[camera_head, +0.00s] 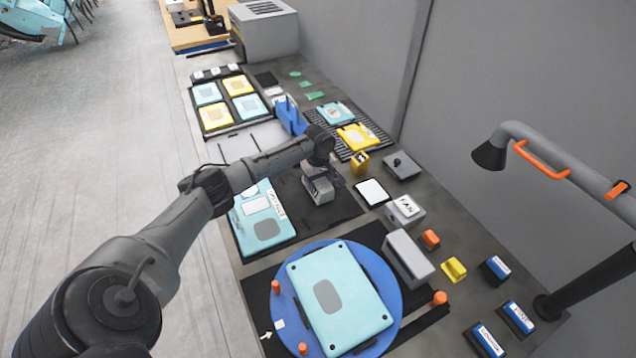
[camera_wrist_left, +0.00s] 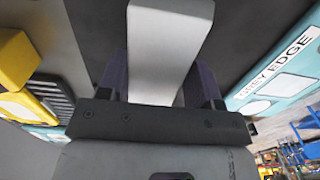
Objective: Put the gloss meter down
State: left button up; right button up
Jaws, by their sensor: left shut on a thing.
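My left gripper (camera_head: 320,190) is shut on a pale grey block, the gloss meter, and points down over the dark mat (camera_head: 340,208) in the middle of the bench. In the left wrist view the gloss meter (camera_wrist_left: 165,50) fills the gap between the two dark fingers of the gripper (camera_wrist_left: 163,85). In the head view the gripper mostly hides it. I cannot tell whether its underside touches the mat. My right gripper is not in view.
A teal labelled panel (camera_head: 262,222) lies left of the gripper. A white-topped pad (camera_head: 371,191) lies to the right. A blue turntable (camera_head: 285,285) with a teal panel (camera_head: 340,305) is in front. A grey box (camera_head: 408,257) stands beside it. A slatted rack (camera_head: 372,146) with panels lies behind.

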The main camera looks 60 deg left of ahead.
pick_arm(q)
jog(key=shift+f, duration=0.3)
jog(key=o, duration=0.8)
jog(key=shift+f, duration=0.1)
jog(key=o, duration=0.4)
jog(key=shift+o, duration=0.2)
notch_tip(320, 180, up, 11)
jog(key=shift+w+r+p, duration=0.15)
jog(key=shift+p, duration=0.7)
jog(key=shift+r, duration=0.5)
